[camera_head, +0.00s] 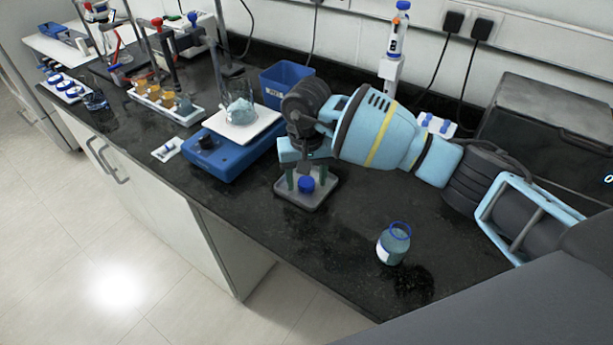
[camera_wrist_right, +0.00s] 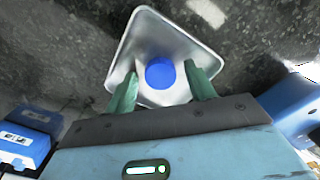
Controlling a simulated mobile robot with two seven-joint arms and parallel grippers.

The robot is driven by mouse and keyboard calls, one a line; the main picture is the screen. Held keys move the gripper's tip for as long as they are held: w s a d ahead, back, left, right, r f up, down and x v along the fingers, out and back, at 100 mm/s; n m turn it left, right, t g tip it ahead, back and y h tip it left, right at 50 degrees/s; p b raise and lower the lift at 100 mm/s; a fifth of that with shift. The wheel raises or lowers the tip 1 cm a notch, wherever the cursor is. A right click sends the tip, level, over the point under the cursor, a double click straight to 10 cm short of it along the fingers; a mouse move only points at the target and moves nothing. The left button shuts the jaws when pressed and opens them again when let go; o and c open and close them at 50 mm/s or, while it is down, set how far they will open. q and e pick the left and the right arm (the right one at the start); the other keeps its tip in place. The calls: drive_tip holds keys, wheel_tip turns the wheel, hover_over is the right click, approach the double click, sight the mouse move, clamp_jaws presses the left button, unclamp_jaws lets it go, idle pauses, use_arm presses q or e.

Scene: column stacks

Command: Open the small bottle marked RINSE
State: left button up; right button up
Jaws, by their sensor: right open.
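A small glass bottle (camera_head: 392,246) with a pale label and a blue ring at its neck stands upright near the counter's front edge. I see no cap on it; its marking is not readable. A round blue cap (camera_head: 306,184) rests on a small metal tray (camera_head: 318,198), with no bottle body visible beneath it. My right gripper (camera_head: 305,182) is above the tray, open, with its green fingers either side of the cap. In the right wrist view, the cap (camera_wrist_right: 160,74) lies between the fingers with gaps on both sides. My left gripper is not in view.
A blue stirrer (camera_head: 210,160) with a beaker (camera_head: 240,108) stands left of the tray. A blue bin (camera_head: 285,82) and a white stand (camera_head: 389,72) are behind. A dark box (camera_head: 550,130) stands at right. Counter between tray and bottle is clear.

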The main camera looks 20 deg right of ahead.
sight(306, 182)
wheel_tip(306, 182, up, 12)
drive_tip(key=shift+r+b, duration=0.15)
drive_tip(key=shift+b, duration=0.2)
idle(0.4)
